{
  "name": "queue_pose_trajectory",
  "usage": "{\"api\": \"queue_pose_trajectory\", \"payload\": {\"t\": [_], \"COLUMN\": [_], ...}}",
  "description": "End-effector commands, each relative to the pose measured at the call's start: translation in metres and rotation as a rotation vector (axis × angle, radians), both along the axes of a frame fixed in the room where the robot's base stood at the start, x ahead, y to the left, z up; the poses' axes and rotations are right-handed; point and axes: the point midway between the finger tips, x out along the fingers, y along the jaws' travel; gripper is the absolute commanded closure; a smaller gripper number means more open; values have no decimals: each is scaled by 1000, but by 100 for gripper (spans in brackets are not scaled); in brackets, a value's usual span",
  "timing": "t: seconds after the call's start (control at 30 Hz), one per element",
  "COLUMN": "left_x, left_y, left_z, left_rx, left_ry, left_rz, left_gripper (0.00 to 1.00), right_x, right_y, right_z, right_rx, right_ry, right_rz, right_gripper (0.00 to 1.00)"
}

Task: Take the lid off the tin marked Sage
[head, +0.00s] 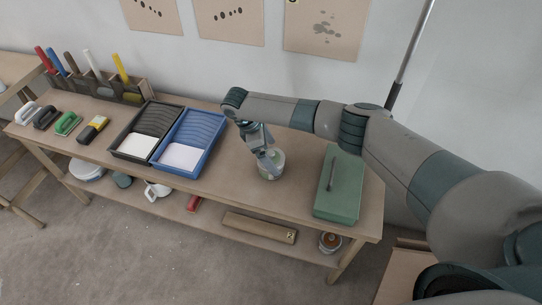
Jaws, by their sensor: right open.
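A small round pale-green tin (271,174) stands upright on the workbench, right of the blue tray. Any marking on it is too small to read, so I cannot tell if it says Sage. Its top is partly hidden by my right gripper (272,162), which points down at it from above. The right gripper is open, with its fingertips at the tin's top; I cannot tell whether they touch it. The lid cannot be made out separately. My left gripper is not in view.
A green box (345,193) with a dark handle lies on the workbench (225,186) at the right. A blue tray (188,157), a black tray (133,149) and several hand tools are at the left. The shelf below holds a mug (156,190) and other items. Bench around the tin is clear.

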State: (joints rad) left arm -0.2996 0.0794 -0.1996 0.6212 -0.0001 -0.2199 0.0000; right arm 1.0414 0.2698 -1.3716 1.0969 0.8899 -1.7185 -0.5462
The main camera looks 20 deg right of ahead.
Motion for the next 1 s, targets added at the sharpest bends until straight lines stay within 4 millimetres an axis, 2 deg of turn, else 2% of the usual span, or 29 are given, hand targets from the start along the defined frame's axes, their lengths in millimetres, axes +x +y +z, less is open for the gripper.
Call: {"api": "queue_pose_trajectory", "payload": {"t": [0.43, 0.47, 0.6, 0.63, 1.0], "left_x": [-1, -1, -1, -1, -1], "left_y": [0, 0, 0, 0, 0], "left_z": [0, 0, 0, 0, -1], "left_rx": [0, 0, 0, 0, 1], "left_ry": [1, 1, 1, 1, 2], "left_rz": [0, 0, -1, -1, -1], "left_gripper": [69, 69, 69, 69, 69], "right_x": [0, 0, 0, 0, 0], "right_y": [0, 0, 0, 0, 0], "right_z": [-1, -1, -1, -1, 1], "right_rx": [0, 0, 0, 0, 0], "right_ry": [0, 0, 0, 0, 0], "right_rz": [0, -1, -1, -1, -1], "right_gripper": [4, 9, 42, 48, 48]}}
